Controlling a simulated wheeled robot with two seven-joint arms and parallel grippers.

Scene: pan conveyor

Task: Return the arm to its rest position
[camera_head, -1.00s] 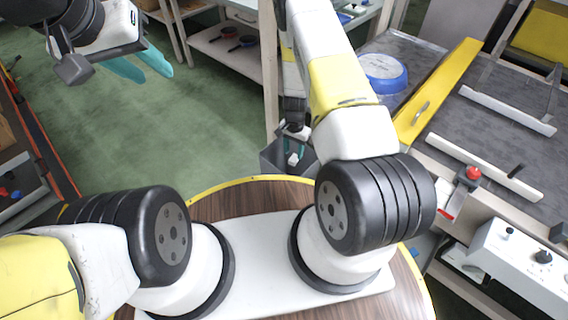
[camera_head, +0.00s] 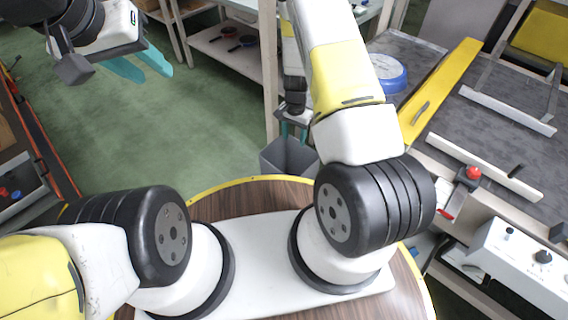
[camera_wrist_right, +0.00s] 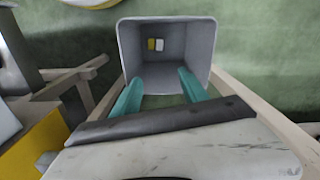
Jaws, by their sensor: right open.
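My right gripper (camera_head: 291,130) hangs with its fingers pointing down above the grey bin (camera_head: 272,163). Its teal fingers are open and apart with nothing between them in the right wrist view (camera_wrist_right: 160,86). That view looks down into the bin (camera_wrist_right: 204,55); a small yellow item (camera_wrist_right: 151,44) and a small white item (camera_wrist_right: 160,45) lie on its bottom. The right arm's upper links cover part of the gripper's surroundings in the head view. My left gripper (camera_head: 152,73) is at the upper left, its two teal fingers apart and empty over the green floor.
A conveyor table (camera_head: 450,95) with a yellow bar (camera_head: 437,92) and white rails stands at the right. A blue-rimmed round pan (camera_head: 388,72) sits on it. A control box (camera_head: 520,262) is at the lower right. Shelving (camera_head: 235,52) stands behind; green floor is open at left.

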